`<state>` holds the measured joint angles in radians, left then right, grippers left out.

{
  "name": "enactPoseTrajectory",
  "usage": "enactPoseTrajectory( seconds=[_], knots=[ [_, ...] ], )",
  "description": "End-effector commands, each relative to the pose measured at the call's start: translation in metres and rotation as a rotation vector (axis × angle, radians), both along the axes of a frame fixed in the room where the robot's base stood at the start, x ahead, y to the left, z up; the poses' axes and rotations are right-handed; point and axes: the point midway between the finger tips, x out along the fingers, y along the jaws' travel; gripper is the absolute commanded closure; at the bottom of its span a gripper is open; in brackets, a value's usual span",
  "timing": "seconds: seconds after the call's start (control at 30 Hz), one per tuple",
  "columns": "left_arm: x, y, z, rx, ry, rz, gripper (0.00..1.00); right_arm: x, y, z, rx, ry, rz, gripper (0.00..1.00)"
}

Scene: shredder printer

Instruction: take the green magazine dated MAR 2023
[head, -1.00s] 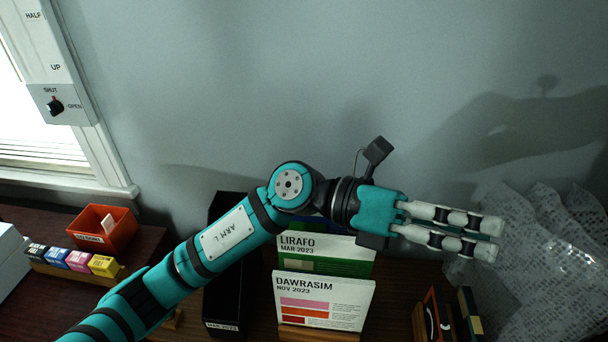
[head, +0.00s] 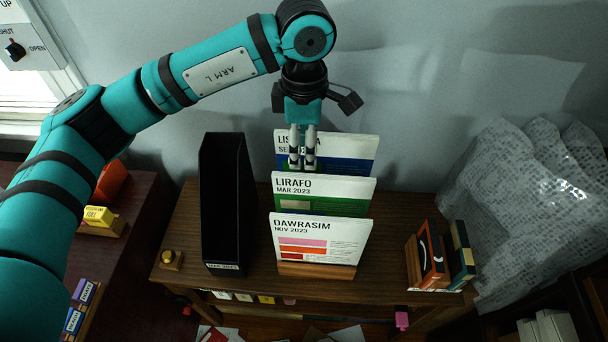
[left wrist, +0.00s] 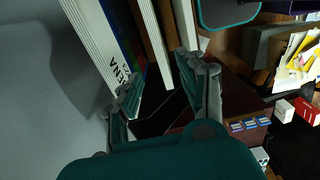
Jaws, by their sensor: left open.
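The green magazine (head: 350,206), headed LIRAFO MAR 2023, stands upright in the middle of a row of three in the head view. Behind it stands a blue one (head: 350,150) with its title partly hidden by my gripper; in front stands DAWRASIM NOV 2023 (head: 320,240). My left gripper (head: 302,168) points down from above, open, with its fingertips just above the green magazine's top edge and in front of the blue one. In the left wrist view the open fingers (left wrist: 170,90) are close to several white magazine edges; which is the green one I cannot tell. My right gripper is not in view.
A black magazine file (head: 226,205) labelled MAR 2023 stands left of the row on the wooden cabinet. Books (head: 438,258) stand at the right, beside crumpled bubble wrap (head: 535,200). A small brass knob-like object (head: 171,259) sits at the left front edge.

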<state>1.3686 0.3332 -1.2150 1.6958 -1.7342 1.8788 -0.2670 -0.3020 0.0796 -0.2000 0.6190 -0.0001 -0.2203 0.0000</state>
Motion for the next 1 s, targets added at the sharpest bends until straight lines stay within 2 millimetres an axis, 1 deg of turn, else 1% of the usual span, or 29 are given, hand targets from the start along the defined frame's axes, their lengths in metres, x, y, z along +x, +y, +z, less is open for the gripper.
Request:
enactPoseTrajectory(
  seconds=[0.03, 0.4, 0.6, 0.8, 1.0],
  knots=[
    [-0.001, 0.001, -0.008, 0.001, 0.006, 0.0, 0.6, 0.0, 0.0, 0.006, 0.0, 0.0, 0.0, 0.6],
    [-0.002, 0.0, -0.082, -0.001, 0.006, 0.0, 0.6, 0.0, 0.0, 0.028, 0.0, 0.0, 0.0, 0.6],
    [-0.001, 0.0, -0.113, -0.002, 0.004, 0.0, 0.6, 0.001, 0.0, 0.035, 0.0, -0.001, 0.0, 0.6],
    [-0.001, 0.0, -0.128, -0.003, 0.002, -0.001, 0.6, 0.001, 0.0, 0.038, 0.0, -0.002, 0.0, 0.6],
    [-0.001, 0.0, -0.13, -0.003, 0.001, -0.001, 0.6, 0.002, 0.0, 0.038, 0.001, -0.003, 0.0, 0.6]
  ],
)
